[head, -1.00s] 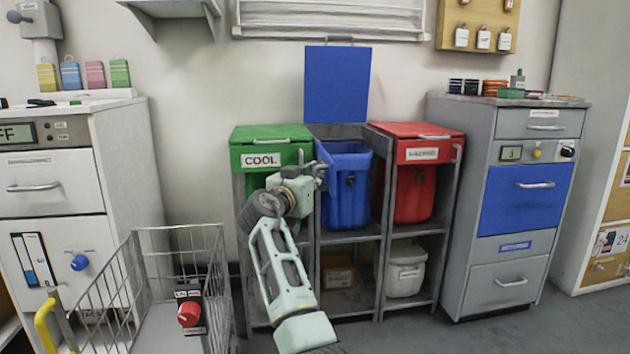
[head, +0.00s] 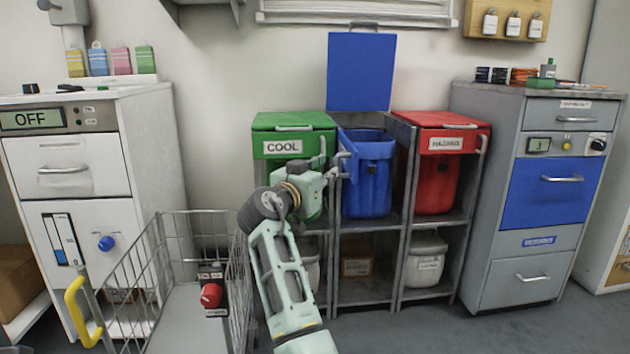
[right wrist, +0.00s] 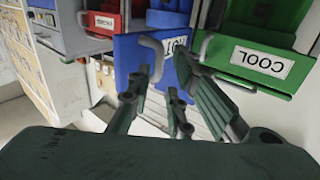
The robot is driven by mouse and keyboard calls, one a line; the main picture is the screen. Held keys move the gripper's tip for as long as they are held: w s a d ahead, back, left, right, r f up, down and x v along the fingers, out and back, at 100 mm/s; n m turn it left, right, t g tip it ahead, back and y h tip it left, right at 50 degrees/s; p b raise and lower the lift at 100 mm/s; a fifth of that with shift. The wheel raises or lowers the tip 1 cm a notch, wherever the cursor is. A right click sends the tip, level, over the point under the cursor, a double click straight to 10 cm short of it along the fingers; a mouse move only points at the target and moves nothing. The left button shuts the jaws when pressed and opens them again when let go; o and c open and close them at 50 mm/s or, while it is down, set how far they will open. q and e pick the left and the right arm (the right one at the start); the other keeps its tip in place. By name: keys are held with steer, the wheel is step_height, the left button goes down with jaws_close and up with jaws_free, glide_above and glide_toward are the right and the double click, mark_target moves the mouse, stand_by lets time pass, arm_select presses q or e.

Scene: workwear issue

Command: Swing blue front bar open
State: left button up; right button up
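The blue bin (head: 368,180) stands in the middle bay of the grey rack, its blue lid (head: 361,72) raised upright. The blue front bar (head: 347,146) shows nearly edge-on at the bay's left side, swung out from the bin front. In the right wrist view the bar (right wrist: 130,52) shows its face with a white label, partly hidden, and a grey handle (right wrist: 156,58). My right gripper (head: 342,166) is at the bar's handle. Its fingers (right wrist: 162,74) are apart, with the handle's end near the gap; contact is unclear. My left gripper is out of view.
The green COOL bin (head: 292,122) is just left, and the red bin (head: 437,180) is right. A wire cart (head: 180,290) stands at front left. A grey drawer cabinet (head: 530,240) is right of the rack. Some floor is clear before the rack.

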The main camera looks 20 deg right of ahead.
steer(key=v, duration=0.5)
steer(key=shift+s+a, duration=0.25)
steer(key=shift+a, duration=0.05)
